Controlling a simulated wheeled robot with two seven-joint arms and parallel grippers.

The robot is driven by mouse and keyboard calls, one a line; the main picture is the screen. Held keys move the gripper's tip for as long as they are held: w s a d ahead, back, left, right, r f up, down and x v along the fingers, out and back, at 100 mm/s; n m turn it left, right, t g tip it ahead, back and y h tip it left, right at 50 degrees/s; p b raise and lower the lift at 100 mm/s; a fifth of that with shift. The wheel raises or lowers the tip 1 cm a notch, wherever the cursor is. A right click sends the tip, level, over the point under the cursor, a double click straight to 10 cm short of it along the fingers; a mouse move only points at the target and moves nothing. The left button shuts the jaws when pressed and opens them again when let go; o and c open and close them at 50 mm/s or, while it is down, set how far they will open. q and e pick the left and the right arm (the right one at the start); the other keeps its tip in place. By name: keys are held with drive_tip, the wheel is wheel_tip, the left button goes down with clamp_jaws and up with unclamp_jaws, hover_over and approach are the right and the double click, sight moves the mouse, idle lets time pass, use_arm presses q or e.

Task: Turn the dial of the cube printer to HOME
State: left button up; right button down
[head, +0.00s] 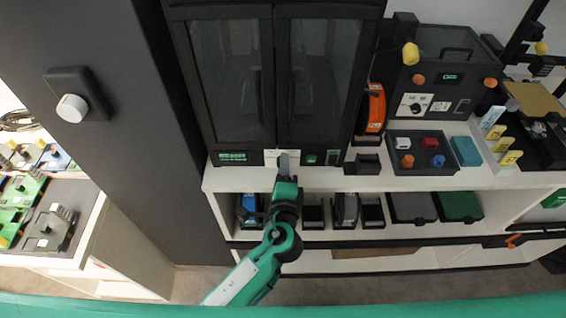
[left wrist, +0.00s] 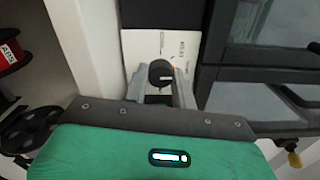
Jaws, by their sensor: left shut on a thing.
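The black round dial (left wrist: 160,70) sits on this plate, with a pale pointer line toward the right of the picture. My left gripper (head: 284,160) reaches the plate, and its two grey fingers (left wrist: 161,84) are shut on the dial, one at each side. It hides the dial in the head view. My right gripper is not in view.
Right of the printer stand an orange spool (head: 376,108), another black machine with a dial plate (head: 415,105) and a tray of coloured knobs (head: 424,165). A dark wall panel (head: 130,130) with a white knob is to the left. Bins fill the shelf below.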

use_arm(q)
drive_tip(key=shift+m+p, duration=0.3)
drive_tip(key=shift+m, duration=0.3)
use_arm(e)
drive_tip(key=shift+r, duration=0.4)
use_arm(q)
drive_tip(key=o, duration=1)
drive_tip(key=shift+d, duration=0.1)
drive_tip(key=shift+s+f, duration=0.2)
drive_tip(key=shift+s, duration=0.4)
drive_tip(key=shift+s+r+b, duration=0.15)
drive_tip(key=shift+s+b, duration=1.75)
drive_tip(key=shift+s, duration=4.4)
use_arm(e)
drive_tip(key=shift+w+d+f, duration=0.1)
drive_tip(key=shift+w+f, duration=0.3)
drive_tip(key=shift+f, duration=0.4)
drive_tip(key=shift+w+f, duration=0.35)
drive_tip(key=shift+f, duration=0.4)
